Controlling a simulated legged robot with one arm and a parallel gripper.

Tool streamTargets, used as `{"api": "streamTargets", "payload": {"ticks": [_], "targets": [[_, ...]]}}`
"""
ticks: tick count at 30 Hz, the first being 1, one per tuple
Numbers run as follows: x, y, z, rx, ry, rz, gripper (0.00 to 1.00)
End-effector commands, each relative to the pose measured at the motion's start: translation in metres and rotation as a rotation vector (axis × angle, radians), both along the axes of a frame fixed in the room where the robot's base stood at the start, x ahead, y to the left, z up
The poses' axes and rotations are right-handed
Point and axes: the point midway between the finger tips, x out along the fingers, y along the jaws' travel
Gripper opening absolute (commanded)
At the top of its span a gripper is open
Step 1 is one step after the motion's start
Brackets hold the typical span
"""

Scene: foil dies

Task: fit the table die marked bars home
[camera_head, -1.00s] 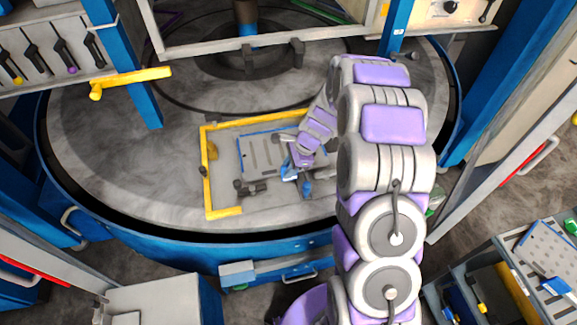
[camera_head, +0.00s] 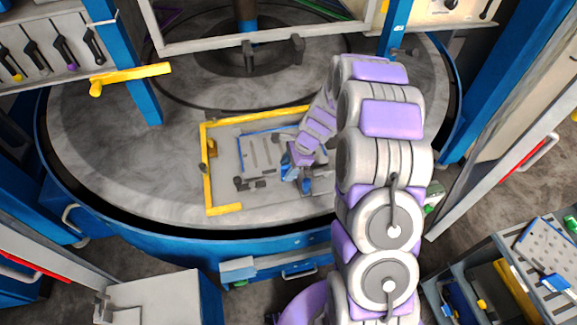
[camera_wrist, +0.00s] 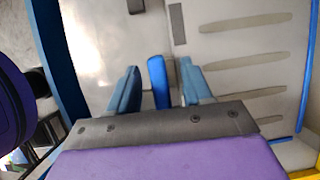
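The table die marked with bars (camera_head: 256,152) is a grey plate with slots and a blue edge strip. It lies inside the yellow frame (camera_head: 206,170) on the round table. In the wrist view its slotted face (camera_wrist: 235,60) fills the right side. My gripper (camera_head: 297,182) is low over the plate's right part. In the wrist view its two blue-grey fingers (camera_wrist: 160,88) stand apart on either side of an upright blue piece (camera_wrist: 158,78). Thin gaps show on both sides of this piece. Whether the plate is fully seated cannot be told.
A dark clamp-like part (camera_head: 247,184) sits at the plate's lower left. A yellow lever (camera_head: 130,78) on a blue post stands at the left of the round table (camera_head: 90,130). A side bench (camera_head: 520,255) with trays is at lower right. The table's left area is clear.

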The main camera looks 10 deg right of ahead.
Motion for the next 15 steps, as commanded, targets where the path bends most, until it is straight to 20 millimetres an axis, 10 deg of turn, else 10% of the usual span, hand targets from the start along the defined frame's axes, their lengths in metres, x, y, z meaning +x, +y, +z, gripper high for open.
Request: {"api": "streamTargets", "payload": {"ticks": [15], "targets": [[-0.001,-0.01,0.023,-0.001,-0.001,-0.002,0.53]]}}
